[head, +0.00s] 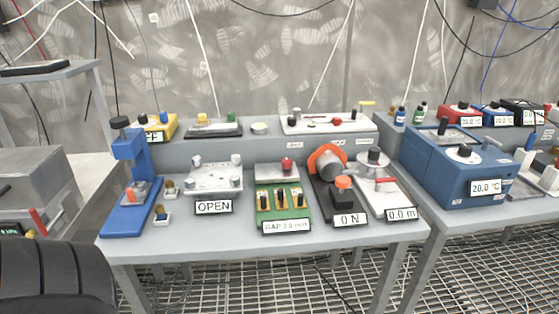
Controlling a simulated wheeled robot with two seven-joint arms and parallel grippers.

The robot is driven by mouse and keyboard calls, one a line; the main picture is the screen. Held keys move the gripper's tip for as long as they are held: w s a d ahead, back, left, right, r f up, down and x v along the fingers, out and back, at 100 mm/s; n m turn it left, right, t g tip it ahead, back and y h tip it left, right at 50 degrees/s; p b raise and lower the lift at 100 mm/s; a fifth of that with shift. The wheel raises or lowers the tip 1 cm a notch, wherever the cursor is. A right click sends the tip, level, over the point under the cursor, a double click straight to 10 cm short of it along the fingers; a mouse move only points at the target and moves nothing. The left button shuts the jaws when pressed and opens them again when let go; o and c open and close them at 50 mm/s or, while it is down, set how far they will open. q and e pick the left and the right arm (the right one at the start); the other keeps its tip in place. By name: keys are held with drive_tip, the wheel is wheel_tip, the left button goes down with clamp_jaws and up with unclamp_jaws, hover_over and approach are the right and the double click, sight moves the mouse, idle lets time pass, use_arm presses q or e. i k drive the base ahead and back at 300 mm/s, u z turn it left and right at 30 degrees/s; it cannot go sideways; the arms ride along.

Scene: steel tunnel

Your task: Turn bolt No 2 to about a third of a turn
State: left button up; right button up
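A pale metal plate (215,176) stands on the middle table with several pale, bolt-like heads at its corners, among them one at the front left (193,183). A sign (213,207) at its front reads OPEN. I can make out no bolt numbers at this size, so I cannot tell which head is No 2, nor how far any is turned. Neither of my grippers is in view.
A blue press (130,160) stands left of the plate, with small blocks (162,215) between. A green gap board (283,205) and a 0 N device (343,195) stand to the right. A raised grey shelf (260,145) runs behind. The table's front strip is clear.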

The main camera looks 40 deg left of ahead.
sight(235, 180)
drive_tip(key=u, duration=0.5)
drive_tip(key=i, duration=0.95)
drive_tip(key=u, duration=0.75)
